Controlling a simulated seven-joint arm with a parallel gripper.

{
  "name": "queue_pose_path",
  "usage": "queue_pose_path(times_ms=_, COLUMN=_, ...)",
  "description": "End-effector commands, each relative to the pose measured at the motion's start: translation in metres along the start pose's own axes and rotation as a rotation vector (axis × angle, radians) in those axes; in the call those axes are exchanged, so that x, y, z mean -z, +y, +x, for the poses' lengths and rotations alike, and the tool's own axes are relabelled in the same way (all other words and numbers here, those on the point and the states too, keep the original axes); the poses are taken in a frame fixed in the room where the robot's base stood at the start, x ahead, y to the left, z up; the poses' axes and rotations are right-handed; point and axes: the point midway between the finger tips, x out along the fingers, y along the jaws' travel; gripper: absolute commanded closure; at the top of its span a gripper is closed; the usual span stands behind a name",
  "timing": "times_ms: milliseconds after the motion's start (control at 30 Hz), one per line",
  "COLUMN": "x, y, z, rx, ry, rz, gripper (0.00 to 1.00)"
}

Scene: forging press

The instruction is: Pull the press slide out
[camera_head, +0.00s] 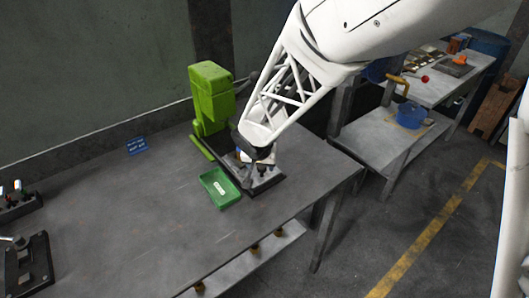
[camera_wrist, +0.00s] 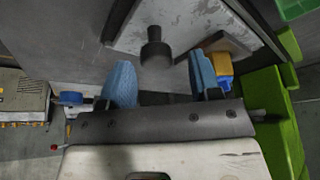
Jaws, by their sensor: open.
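The green press (camera_head: 210,95) stands on the table, and its green body (camera_wrist: 268,105) fills the right of the wrist view. The press slide looks like a grey plate (camera_wrist: 190,20) with an upright dark round knob (camera_wrist: 154,46) near its edge. My gripper (camera_wrist: 160,76) is open and empty, with blue finger pads. In the wrist view the knob appears between and slightly beyond the fingertips; I cannot tell whether they touch it. In the head view my gripper (camera_head: 257,157) is over the dark press base (camera_head: 264,182), hiding much of the slide.
A green tray (camera_head: 220,187) sits just in front of the press base. An orange-yellow block (camera_wrist: 222,68) is beside the right finger. The table's front right edge is close to the press. The table (camera_head: 120,220) left of the tray is mostly clear.

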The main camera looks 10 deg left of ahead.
Motion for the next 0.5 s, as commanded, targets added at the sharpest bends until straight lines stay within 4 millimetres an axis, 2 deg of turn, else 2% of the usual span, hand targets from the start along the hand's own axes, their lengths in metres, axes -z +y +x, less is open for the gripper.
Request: queue_pose_path(times_ms=500, x=0.0, y=0.0, z=-0.055, rx=0.001, ry=0.002, rz=-0.001, gripper=0.43)
